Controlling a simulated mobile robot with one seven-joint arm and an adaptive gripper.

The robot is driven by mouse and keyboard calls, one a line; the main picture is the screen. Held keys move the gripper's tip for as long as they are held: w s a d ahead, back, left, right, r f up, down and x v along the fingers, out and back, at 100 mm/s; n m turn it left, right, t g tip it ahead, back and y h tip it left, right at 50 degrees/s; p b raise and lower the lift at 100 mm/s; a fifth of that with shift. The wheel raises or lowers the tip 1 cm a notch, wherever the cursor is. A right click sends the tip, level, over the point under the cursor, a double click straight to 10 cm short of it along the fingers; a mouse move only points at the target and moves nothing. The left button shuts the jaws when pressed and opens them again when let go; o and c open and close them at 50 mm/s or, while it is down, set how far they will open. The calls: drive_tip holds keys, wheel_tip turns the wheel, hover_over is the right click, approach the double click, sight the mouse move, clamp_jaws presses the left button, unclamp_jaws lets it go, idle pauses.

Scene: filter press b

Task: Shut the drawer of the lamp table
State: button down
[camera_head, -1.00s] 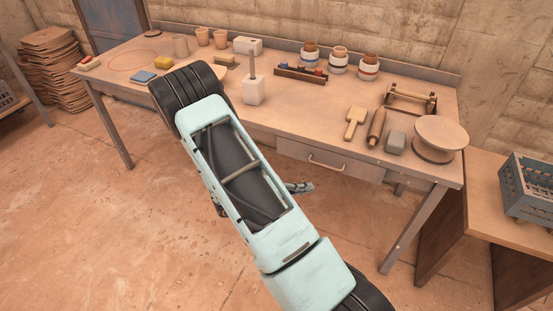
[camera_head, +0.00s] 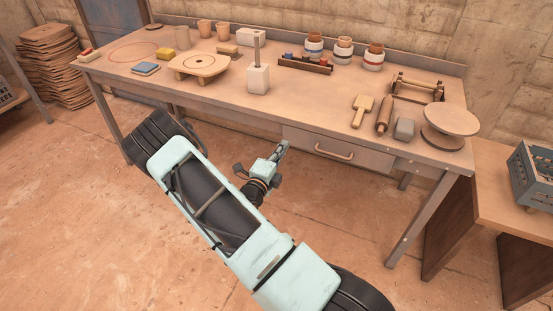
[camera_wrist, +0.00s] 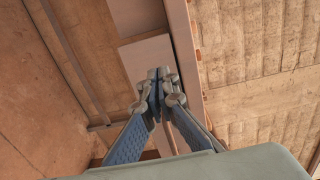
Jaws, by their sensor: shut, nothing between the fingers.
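The work table (camera_head: 225,98) has a drawer (camera_head: 318,143) under its top, right of centre, with a pale bar handle (camera_head: 334,152). The drawer front sits close under the table edge; I cannot tell how far it stands out. My gripper (camera_head: 283,147) is shut and empty, in front of the table and just left of the drawer front, apart from the handle. In the wrist view my gripper (camera_wrist: 160,76) shows its fingertips together in front of a pale panel (camera_wrist: 147,58) below the table edge. I cannot tell whether they touch it.
On the tabletop stand a white block with a post (camera_head: 258,80), a low round stand (camera_head: 199,64), several jars, a rolling pin (camera_head: 384,115) and a round turntable (camera_head: 450,120). A side table with a crate (camera_head: 535,175) is at the right. The floor in front is clear.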

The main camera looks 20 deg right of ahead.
sight(292, 132)
drive_tip(key=shift+b+x, duration=0.4)
drive_tip(key=shift+x, duration=2.35)
drive_tip(key=x, duration=0.4)
drive_tip(key=shift+w, duration=0.1)
drive_tip(key=shift+r, duration=0.1)
drive_tip(key=shift+w, duration=0.1)
